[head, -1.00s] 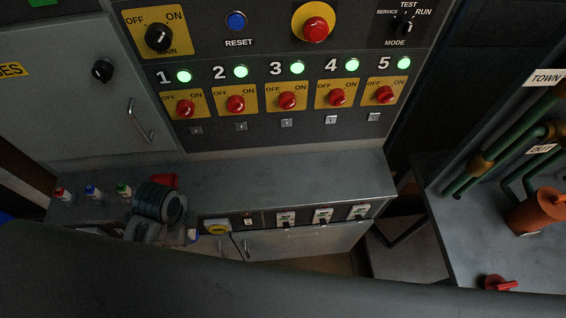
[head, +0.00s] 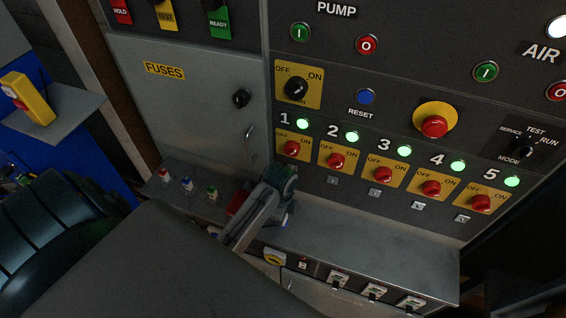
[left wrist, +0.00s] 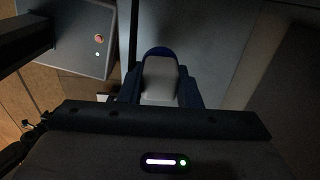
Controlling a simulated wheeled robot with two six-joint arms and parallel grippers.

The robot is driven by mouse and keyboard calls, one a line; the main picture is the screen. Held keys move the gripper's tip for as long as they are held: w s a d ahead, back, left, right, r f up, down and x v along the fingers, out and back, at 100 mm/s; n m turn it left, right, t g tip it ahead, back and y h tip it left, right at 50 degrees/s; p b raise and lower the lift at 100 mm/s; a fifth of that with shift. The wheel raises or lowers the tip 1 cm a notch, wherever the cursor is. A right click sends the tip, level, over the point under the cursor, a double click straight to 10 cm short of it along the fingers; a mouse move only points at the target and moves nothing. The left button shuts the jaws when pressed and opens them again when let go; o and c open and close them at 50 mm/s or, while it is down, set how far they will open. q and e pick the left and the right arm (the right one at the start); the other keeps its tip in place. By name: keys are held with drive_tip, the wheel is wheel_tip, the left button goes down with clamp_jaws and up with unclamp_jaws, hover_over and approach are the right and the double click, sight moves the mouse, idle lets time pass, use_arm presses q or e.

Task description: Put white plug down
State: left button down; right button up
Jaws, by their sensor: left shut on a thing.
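In the left wrist view a pale grey-white block, which I take to be the white plug (left wrist: 160,80), sits between the dark blue fingers of my left gripper (left wrist: 160,62). The gripper is shut on it. In the head view my left wrist is over the grey counter (head: 340,240), below switch 1 and right of a red box (head: 238,202). It hides most of the gripper and plug there; only a small blue-and-white part shows beside it. Whether the plug touches the counter I cannot tell. My right gripper is in neither view.
Small red, blue and green-topped white pieces (head: 187,185) stand on the counter's left. Sockets and switches (head: 338,280) line its front. The switch panel (head: 400,160) and the fuses door (head: 190,110) rise behind. The counter's right part is clear.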

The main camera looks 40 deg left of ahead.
use_arm(q)
drive_tip(key=shift+w, duration=0.4)
wheel_tip(320, 180, down, 3)
drive_tip(key=shift+p, duration=1)
drive_tip(key=shift+f, duration=0.3)
drive_tip(key=c, duration=1.1)
unclamp_jaws()
drive_tip(key=shift+f, duration=0.1)
drive_tip(key=shift+o, duration=0.2)
wheel_tip(320, 180, up, 9)
drive_tip(key=b, duration=0.3)
drive_tip(key=shift+w+f, duration=0.1)
drive_tip(key=shift+f, duration=0.1)
drive_tip(key=shift+r+p, duration=0.45)
drive_tip(key=shift+r, duration=1.4)
